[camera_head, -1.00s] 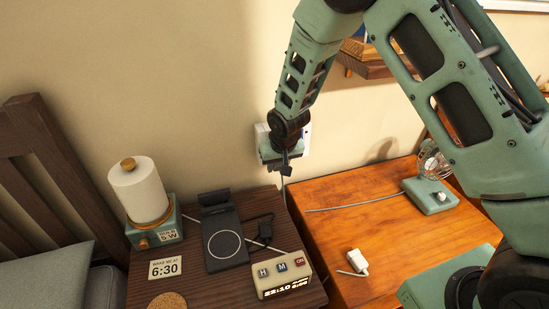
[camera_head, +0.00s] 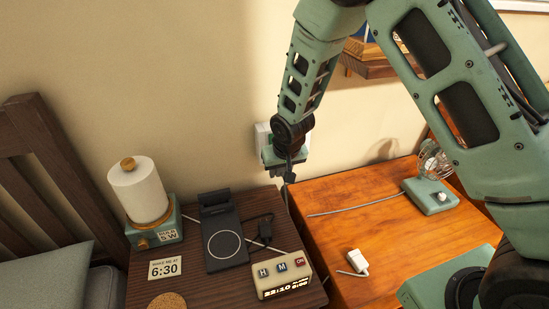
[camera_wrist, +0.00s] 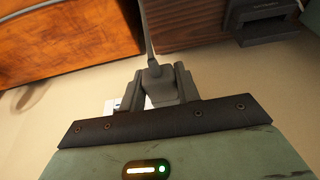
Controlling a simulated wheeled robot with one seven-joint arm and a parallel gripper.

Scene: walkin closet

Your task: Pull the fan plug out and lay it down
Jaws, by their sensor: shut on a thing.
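My gripper (camera_head: 288,172) is at the white wall outlet (camera_head: 262,133), in front of it, and hides most of it. In the wrist view my gripper (camera_wrist: 158,85) is shut on a grey plug (camera_wrist: 153,73), whose cord runs up the picture. I cannot tell whether the plug's pins are still in the outlet. In the head view the plug is a small dark shape at the fingertips. The small teal fan (camera_head: 432,190) stands on the orange wooden table, its grey cord (camera_head: 360,206) running left to the table's edge.
The orange table (camera_head: 350,285) has bare room around a white adapter (camera_head: 357,261). A shelf (camera_head: 370,62) hangs above.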

